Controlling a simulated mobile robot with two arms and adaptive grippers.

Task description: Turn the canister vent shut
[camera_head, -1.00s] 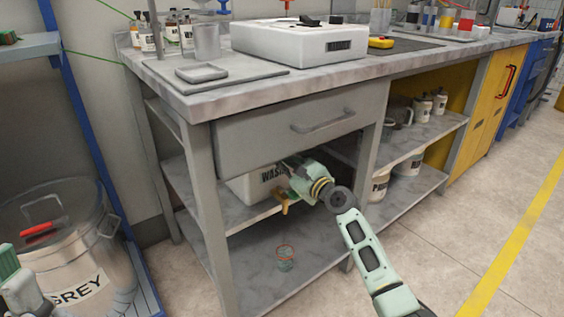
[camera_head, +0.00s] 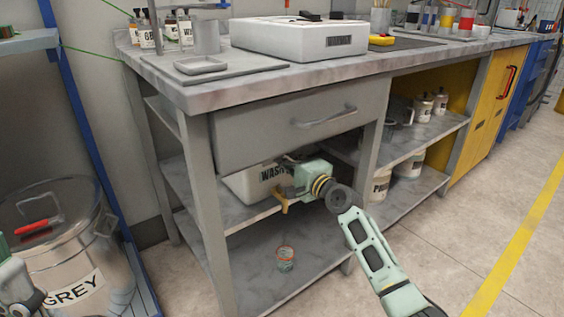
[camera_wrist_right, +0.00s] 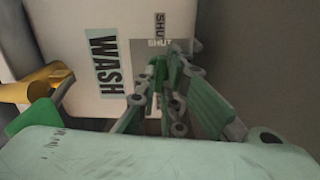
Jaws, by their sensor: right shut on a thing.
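The white canister, labelled WASH (camera_head: 262,185), stands on the middle shelf under the bench drawer. It fills the upper part of the right wrist view (camera_wrist_right: 75,45). The word SHUT is printed on it there, just beyond my fingertips. My right gripper (camera_head: 288,180) reaches in at the canister's front; its fingers (camera_wrist_right: 160,85) are closed together on a small green part, seemingly the vent (camera_wrist_right: 159,68). The fingers hide most of that part, so its turn angle is unclear. A yellow tap (camera_wrist_right: 40,83) sits beside the gripper. My left arm shows only partly at lower left.
The grey drawer (camera_head: 285,125) hangs just above my right gripper. A bench leg (camera_head: 370,160) stands to its right. A small tin (camera_head: 285,258) is on the bottom shelf. A metal bin labelled GREY (camera_head: 70,265) stands at left. The floor at right is clear.

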